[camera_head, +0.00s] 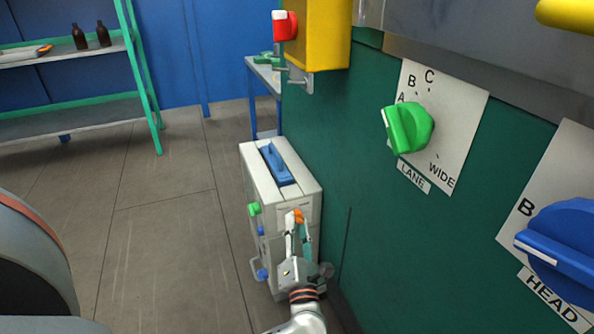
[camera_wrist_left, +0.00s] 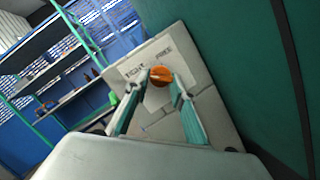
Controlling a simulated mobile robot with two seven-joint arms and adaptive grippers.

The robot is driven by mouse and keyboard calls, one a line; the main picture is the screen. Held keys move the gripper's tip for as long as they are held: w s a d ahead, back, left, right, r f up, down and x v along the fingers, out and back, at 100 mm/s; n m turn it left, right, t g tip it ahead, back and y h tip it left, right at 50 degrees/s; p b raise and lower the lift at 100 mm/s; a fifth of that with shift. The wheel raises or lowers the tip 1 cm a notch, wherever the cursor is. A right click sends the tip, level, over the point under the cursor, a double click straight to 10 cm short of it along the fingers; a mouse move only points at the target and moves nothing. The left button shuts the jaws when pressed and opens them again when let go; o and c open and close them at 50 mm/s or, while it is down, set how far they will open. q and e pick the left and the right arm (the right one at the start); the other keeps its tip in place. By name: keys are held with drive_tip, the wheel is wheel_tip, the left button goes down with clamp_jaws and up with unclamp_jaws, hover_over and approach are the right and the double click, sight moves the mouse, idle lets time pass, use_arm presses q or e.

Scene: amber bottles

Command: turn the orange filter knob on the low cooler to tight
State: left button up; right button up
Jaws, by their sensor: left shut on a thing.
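The low cooler (camera_head: 262,195) is a pale grey box standing on the floor against the green wall. Its orange filter knob (camera_head: 298,216) is on the side facing me, and it also shows in the left wrist view (camera_wrist_left: 161,72). The plate around the knob carries the words TIGHT and FREE; I cannot tell for sure which mark the knob points to. My left gripper (camera_wrist_left: 161,80) has one fingertip on each side of the orange knob and is shut on it. In the head view the gripper (camera_head: 297,225) partly hides the knob. My right gripper is not in view.
The cooler also has a green knob (camera_head: 254,209), blue knobs (camera_head: 263,274) and a blue top handle (camera_head: 277,164). The green wall panel bears a green LANE knob (camera_head: 408,128) and a blue HEAD knob (camera_head: 562,245). A shelf with dark bottles (camera_head: 80,37) stands far left. Floor left of the cooler is clear.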

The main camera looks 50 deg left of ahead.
use_arm(q)
drive_tip(key=o, duration=1.1)
drive_tip(key=shift+r, duration=0.1)
